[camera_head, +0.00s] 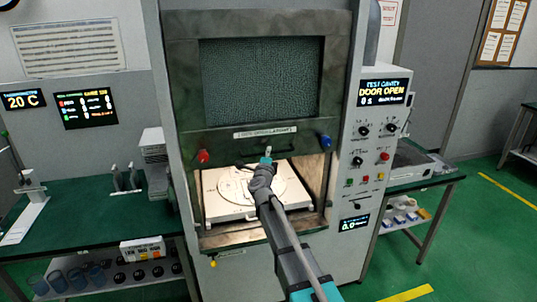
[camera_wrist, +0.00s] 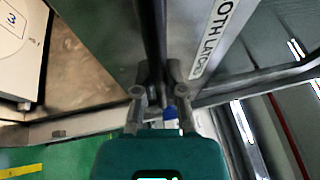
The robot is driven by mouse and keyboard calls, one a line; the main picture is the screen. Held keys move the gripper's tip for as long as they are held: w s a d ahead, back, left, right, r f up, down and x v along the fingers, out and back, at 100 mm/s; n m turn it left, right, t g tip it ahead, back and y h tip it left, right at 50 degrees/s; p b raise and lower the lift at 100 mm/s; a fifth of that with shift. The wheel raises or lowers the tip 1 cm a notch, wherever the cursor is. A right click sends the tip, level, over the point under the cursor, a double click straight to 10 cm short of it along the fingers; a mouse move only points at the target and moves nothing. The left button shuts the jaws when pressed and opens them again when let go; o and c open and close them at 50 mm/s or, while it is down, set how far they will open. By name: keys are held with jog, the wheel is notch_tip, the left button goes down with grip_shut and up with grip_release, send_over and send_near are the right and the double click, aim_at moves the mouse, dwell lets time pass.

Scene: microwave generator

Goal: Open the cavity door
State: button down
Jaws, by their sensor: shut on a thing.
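The cavity door (camera_head: 262,80) is a dark frame with a mesh window. It stands raised, and the lit cavity shows below its lower edge. A red knob (camera_head: 203,156) and a blue knob (camera_head: 326,141) sit at its lower corners. My gripper (camera_head: 265,155) is at the door's lower edge, in front of the opening. In the wrist view my gripper (camera_wrist: 162,85) is shut on a dark bar, the door handle (camera_wrist: 152,35), beside a label with the word "LATCHES" partly visible. The fingers hide part of the handle.
A white turntable tray (camera_head: 215,212) lies in the cavity. The control panel (camera_head: 385,92) at right reads "DOOR OPEN". Green benches (camera_head: 95,220) stand to the left and right. Green floor (camera_head: 480,235) is clear at right.

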aim_at(270, 125)
notch_tip(270, 125, up, 9)
jog(key=p, duration=0.7)
jog(key=shift+f, duration=0.2)
jog(key=c, duration=0.7)
grip_release()
jog(key=shift+f, duration=0.15)
jog(key=shift+s+f+b, duration=0.25)
jog(key=shift+f+b, duration=4.7)
jog(key=shift+f, duration=0.05)
jog(key=shift+s+f+b, duration=0.25)
jog(key=shift+f+b, duration=4.7)
jog(key=shift+s+f+b, duration=0.25)
jog(key=shift+f+b, duration=4.7)
jog(key=shift+f, duration=0.05)
